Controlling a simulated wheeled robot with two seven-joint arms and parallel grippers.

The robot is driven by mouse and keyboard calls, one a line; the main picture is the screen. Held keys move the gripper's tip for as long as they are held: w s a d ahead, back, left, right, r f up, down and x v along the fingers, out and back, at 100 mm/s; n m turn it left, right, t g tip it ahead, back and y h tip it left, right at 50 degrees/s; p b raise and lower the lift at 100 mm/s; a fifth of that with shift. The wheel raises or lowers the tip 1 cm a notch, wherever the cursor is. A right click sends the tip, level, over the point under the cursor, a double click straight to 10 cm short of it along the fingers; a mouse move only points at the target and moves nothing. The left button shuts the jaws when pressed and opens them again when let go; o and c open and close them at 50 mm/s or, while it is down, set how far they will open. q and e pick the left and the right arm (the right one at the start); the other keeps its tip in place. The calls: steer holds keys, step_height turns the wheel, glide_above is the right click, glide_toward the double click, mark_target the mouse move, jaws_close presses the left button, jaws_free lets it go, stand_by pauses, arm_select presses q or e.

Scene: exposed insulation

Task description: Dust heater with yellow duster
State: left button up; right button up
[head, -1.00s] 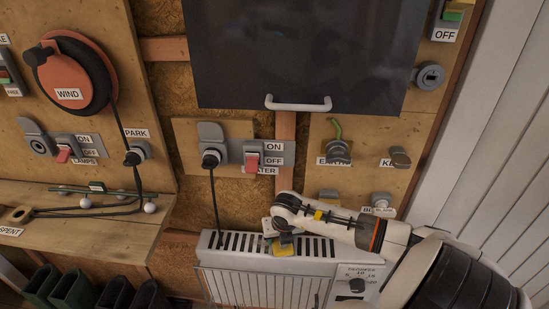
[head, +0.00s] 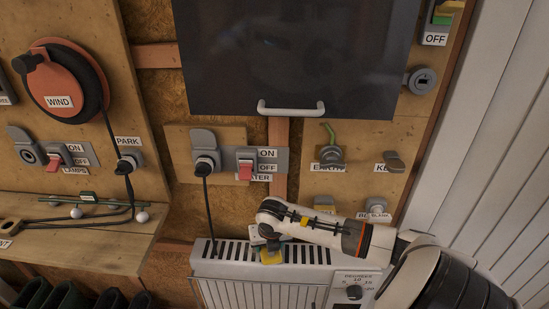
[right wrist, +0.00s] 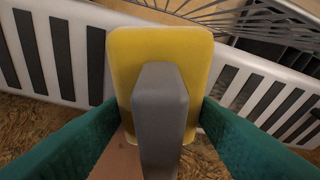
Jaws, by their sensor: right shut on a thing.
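The white heater (head: 318,255) stands low against the wall, with a slotted top, a wire front grille and a dial at its right end. Its slotted top also shows in the right wrist view (right wrist: 62,45). The yellow duster (head: 271,257) is at the heater's top; in the right wrist view it is a yellow pad (right wrist: 160,45) with a grey handle. My right gripper (right wrist: 158,118), with teal fingers, is shut on the grey handle. The pad is over or against the slotted top; I cannot tell whether it touches. My left gripper is not in view.
A switch panel (head: 222,150) with a plugged-in cable (head: 209,215) is above the heater. A dark panel with a white handle (head: 291,108) hangs higher. A wooden shelf (head: 70,240) is at left, with boots (head: 65,297) below it.

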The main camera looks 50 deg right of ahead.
mark_target(235, 246)
steer(key=shift+w+a+f+b, duration=0.1)
steer(key=shift+w+a+b, duration=0.45)
steer(key=shift+w+a, duration=0.45)
steer(key=shift+w+a+b, duration=0.45)
steer(key=shift+w+a, duration=0.35)
steer(key=shift+w, duration=0.35)
steer(key=shift+w+a, duration=0.4)
steer(key=shift+w, duration=0.15)
steer(key=shift+w+a+f+b, duration=0.15)
steer(key=shift+w+a+b, duration=0.2)
steer(key=shift+w+b, duration=0.15)
steer(key=shift+w+a+f+b, duration=0.15)
steer(key=shift+w+a+b, duration=0.2)
steer(key=shift+w+b, duration=0.15)
steer(key=shift+w+a, duration=0.25)
steer(key=shift+w, duration=0.05)
